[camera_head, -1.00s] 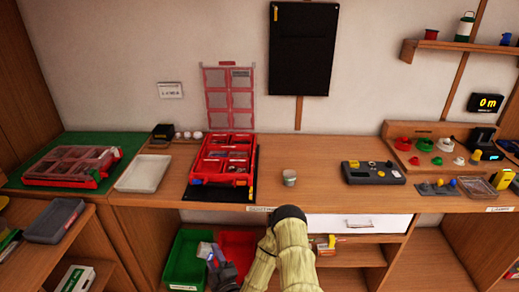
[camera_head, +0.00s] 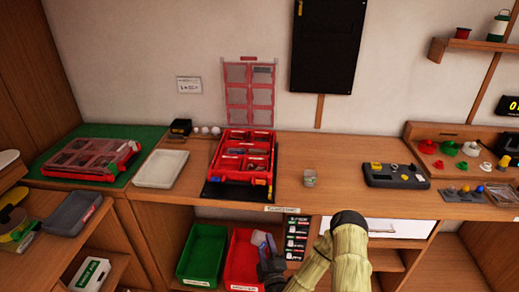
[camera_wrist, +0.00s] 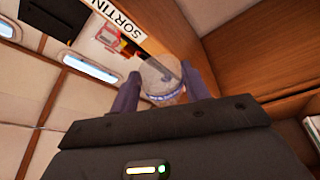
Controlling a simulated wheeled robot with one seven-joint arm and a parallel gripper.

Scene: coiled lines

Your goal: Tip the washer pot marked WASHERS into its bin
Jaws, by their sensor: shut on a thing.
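My gripper (camera_head: 266,259) is shut on a small pale pot (camera_head: 262,241), low in front of the bench. The pot looks tilted and shows in front of the right side of the red bin (camera_head: 238,264). In the wrist view, the round, cloudy end of the pot (camera_wrist: 160,76) sits between the two dark fingers of my gripper (camera_wrist: 158,88). A blue-lettered band shows on it, too small to read. Its contents cannot be made out. The red bin's front label is unreadable. A green bin (camera_head: 202,252) stands left of it.
A second small pot (camera_head: 310,179) stands on the bench, right of the open red case (camera_head: 243,168). A white tray (camera_head: 160,168) lies left of the case. A rack of small labelled drawers (camera_head: 297,238) stands right of the red bin. The bench edge overhangs the bins.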

